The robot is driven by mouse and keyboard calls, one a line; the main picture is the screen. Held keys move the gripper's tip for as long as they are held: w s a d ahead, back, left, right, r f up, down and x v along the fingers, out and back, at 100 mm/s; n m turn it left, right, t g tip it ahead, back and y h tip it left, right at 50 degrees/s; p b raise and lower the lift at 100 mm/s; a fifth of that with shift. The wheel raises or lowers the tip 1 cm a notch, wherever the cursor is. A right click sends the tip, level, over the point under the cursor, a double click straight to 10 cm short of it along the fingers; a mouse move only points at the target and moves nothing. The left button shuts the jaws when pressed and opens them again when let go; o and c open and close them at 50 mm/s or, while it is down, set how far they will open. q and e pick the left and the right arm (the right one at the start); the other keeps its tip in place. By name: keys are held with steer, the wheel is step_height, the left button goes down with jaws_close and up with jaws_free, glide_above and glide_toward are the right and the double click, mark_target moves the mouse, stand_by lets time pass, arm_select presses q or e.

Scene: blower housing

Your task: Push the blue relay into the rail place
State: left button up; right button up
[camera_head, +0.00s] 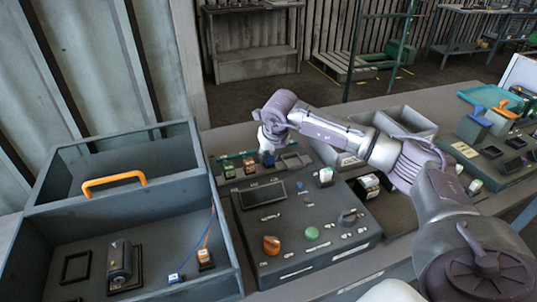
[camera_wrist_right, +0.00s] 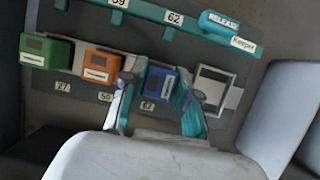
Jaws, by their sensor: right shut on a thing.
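The blue relay (camera_wrist_right: 158,86) is between the two fingers of my right gripper (camera_wrist_right: 160,92) in the right wrist view. The gripper is shut on it. The relay is in line with the row on the rail, above the label 62; I cannot tell whether it is fully seated. In the head view my right gripper (camera_head: 267,150) reaches down at the back of the control panel, with a bit of the blue relay (camera_head: 268,159) showing below it. A green relay (camera_wrist_right: 47,52) and an orange relay (camera_wrist_right: 103,64) sit to its left. My left gripper is not in view.
A grey module (camera_wrist_right: 213,88) stands just right of the gripper. The panel (camera_head: 300,232) has knobs and a green button. A divided box (camera_head: 60,205) stands at left.

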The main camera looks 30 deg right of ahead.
steer(key=shift+f+b, duration=0.5)
steer(key=shift+f, duration=0.15)
steer(key=o, duration=1)
steer(key=v, duration=1.2)
steer(key=shift+s, duration=0.1)
